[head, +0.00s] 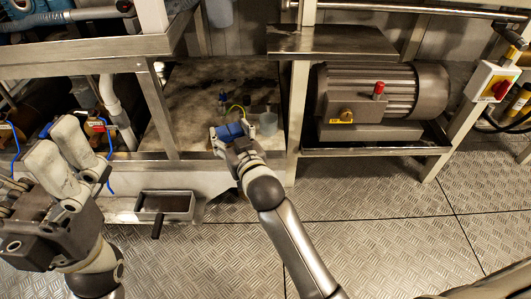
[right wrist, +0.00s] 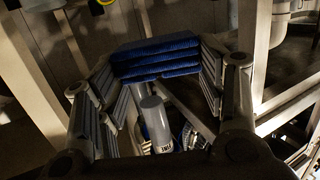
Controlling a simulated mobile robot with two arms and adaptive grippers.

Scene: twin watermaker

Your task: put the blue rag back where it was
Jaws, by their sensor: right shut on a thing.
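The blue rag (head: 229,131) is a folded blue bundle in the lower bay of the metal frame, near the front edge of the stained shelf. My right gripper (head: 232,138) is shut on it. In the right wrist view the rag (right wrist: 155,58) shows as stacked blue folds between the two fingers (right wrist: 158,75). Whether the rag touches the shelf cannot be told. My left gripper (head: 52,135) is at the left, empty, with its two pale fingers a little apart.
Frame posts flank the bay. A grey motor (head: 370,95) is on the right, a metal tray (head: 166,204) below. A grey cylinder (right wrist: 157,122) shows under the rag in the wrist view.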

